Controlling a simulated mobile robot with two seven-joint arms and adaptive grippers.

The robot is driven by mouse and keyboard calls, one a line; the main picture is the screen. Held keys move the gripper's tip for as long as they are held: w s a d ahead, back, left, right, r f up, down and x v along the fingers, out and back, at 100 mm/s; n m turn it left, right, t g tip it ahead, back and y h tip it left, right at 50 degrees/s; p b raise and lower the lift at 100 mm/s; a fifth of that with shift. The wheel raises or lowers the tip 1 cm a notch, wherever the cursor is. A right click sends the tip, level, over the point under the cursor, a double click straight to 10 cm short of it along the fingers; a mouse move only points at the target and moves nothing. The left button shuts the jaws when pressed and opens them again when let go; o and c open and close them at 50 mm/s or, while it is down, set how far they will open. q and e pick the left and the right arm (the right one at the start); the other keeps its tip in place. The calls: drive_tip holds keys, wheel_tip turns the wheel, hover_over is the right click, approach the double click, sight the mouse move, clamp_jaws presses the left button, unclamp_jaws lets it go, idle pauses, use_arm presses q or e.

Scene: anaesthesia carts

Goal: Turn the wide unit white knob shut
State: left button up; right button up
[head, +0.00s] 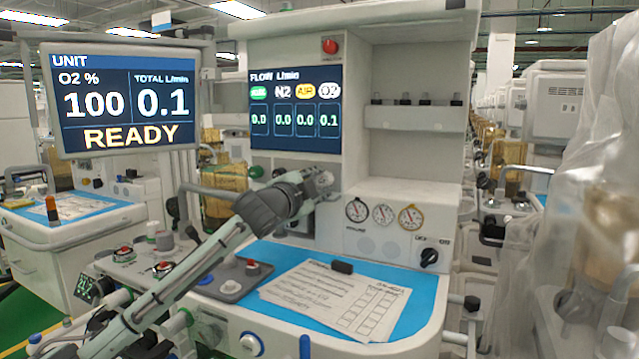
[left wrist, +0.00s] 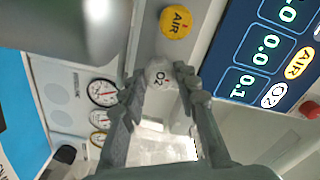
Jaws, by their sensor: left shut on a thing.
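The white knob (left wrist: 160,74), marked O2, sits on the panel of the wide unit below the flow screen. In the left wrist view my left gripper (left wrist: 164,84) has one finger on each side of the knob and is shut on it. In the head view my left gripper (head: 320,184) reaches to the panel just below the flow screen (head: 295,108) and hides the knob. The screen's rightmost reading, O2, is 0.1, and the other readings are 0.0. My right gripper is not in view.
A yellow AIR knob (left wrist: 176,22) stands close beside the white one. Gauges (head: 383,215) are right of the gripper. Papers (head: 335,298) lie on the blue worktop below. The unit display (head: 125,100) reads READY, total 0.1. Clear plastic sheeting (head: 585,200) hangs at the right.

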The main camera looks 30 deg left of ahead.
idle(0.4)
use_arm(q)
drive_tip(key=o, duration=0.9)
drive_tip(key=s, duration=1.2)
drive_tip(key=shift+d, duration=0.4)
